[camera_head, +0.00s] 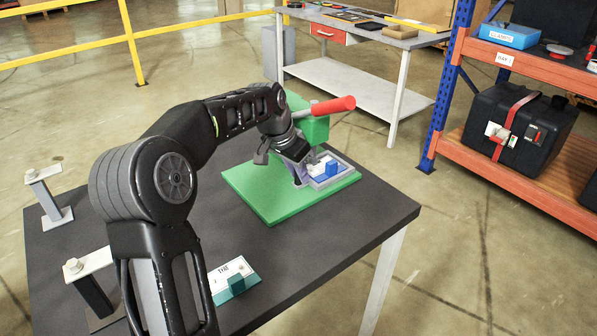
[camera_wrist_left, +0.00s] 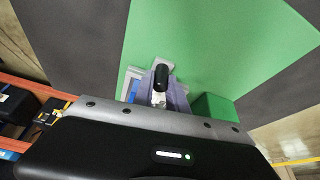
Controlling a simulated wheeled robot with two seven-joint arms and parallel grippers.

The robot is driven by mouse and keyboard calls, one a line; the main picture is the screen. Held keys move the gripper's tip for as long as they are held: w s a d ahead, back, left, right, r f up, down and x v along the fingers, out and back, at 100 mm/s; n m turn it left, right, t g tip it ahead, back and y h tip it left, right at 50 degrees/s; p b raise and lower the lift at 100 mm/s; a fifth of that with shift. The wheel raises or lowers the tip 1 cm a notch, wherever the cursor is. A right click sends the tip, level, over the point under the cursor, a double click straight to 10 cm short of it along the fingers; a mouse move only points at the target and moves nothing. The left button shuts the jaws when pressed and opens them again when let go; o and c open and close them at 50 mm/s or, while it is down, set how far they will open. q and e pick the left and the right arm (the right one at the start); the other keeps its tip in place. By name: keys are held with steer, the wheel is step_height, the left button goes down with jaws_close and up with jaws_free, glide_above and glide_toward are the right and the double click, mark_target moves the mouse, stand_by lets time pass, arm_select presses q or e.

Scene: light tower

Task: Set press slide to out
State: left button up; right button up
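The press has a green body (camera_head: 309,122), a red-tipped lever (camera_head: 333,106) and a green base plate (camera_head: 262,200) on the dark table. Its grey slide tray (camera_head: 345,170) sits low beside the body, on the right of the plate, with blue and white pieces on it. My left gripper (camera_head: 302,174) reaches down at the tray's left side, close to it. In the left wrist view a black knob (camera_wrist_left: 161,77) shows at the gripper's purple-grey fingers (camera_wrist_left: 177,97). I cannot tell whether they grip it. The arm hides part of the press. My right gripper is not in view.
A white card with a teal block (camera_head: 236,284) lies near the table's front. Two posts (camera_head: 52,198) (camera_head: 92,285) stand at the left. A workbench (camera_head: 350,83) stands behind, and a shelf rack (camera_head: 525,64) stands at the right. The table's right front is clear.

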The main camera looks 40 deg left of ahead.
arm_select(q)
jaws_close()
stand_by(0.9)
